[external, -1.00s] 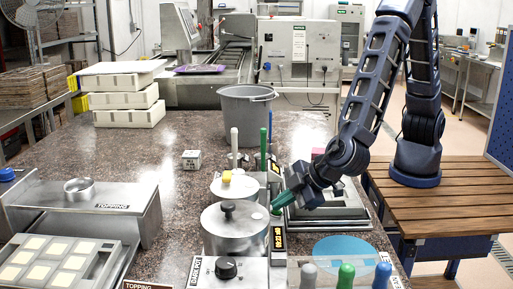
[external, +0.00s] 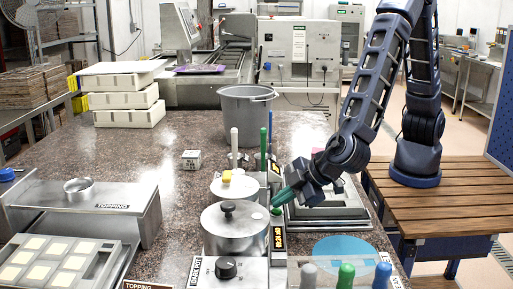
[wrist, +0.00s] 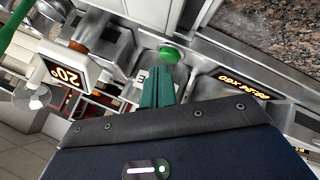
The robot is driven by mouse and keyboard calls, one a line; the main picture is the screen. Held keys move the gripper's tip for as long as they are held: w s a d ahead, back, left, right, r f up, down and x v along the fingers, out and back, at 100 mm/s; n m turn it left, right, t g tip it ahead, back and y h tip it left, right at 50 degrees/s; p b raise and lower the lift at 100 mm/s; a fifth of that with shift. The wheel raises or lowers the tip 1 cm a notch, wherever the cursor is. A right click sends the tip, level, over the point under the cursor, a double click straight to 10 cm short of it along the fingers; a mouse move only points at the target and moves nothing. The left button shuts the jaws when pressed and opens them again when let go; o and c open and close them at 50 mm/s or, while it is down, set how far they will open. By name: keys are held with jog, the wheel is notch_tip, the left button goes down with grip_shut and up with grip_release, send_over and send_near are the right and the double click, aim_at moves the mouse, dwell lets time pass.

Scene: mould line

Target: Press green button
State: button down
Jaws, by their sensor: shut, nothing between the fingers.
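The green button (wrist: 169,55) is a round green dome on the grey metal housing of the pot unit. In the external view the green button (external: 276,211) shows just below my fingertips, beside the lidded metal pot (external: 235,232). My gripper (external: 276,201) has green fingers, shut together with nothing between them. In the wrist view my gripper (wrist: 159,70) points at the button, with its tips just short of it in the picture. I cannot tell whether they touch it.
A lit display (external: 278,238) stands by the pot, and another display reading 20° (wrist: 68,75) shows in the wrist view. A smaller pot (external: 235,187) with upright handles stands behind. A black knob (external: 226,267) is in front.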

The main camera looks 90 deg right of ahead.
aim_at(281, 210)
jog(key=shift+r, duration=3)
jog(key=shift+d, duration=0.1)
jog(key=s+d+r+m+g, duration=0.1)
jog(key=s+d+r, duration=0.1)
jog(key=d+r, duration=0.5)
jog(key=s+d+r+m+g+h, duration=0.1)
jog(key=s+d+r, duration=0.15)
jog(key=d, duration=0.85)
jog(key=s+d+r+m+g, duration=0.2)
jog(key=d+r, duration=0.2)
jog(key=d, duration=0.5)
jog(key=s+d+r+y, duration=0.1)
jog(key=s+d, duration=0.3)
jog(key=s, duration=0.3)
jog(key=s+d+r+m+y, duration=0.1)
jog(key=s+d, duration=0.3)
jog(key=s, duration=0.4)
jog(key=s+d+r+y, duration=0.1)
jog(key=s+d+r, duration=0.1)
jog(key=s+d, duration=0.3)
jog(key=s, duration=0.2)
jog(key=shift+s+r+y, duration=0.15)
jog(key=shift+s+y, duration=0.15)
jog(key=shift+y, duration=0.1)
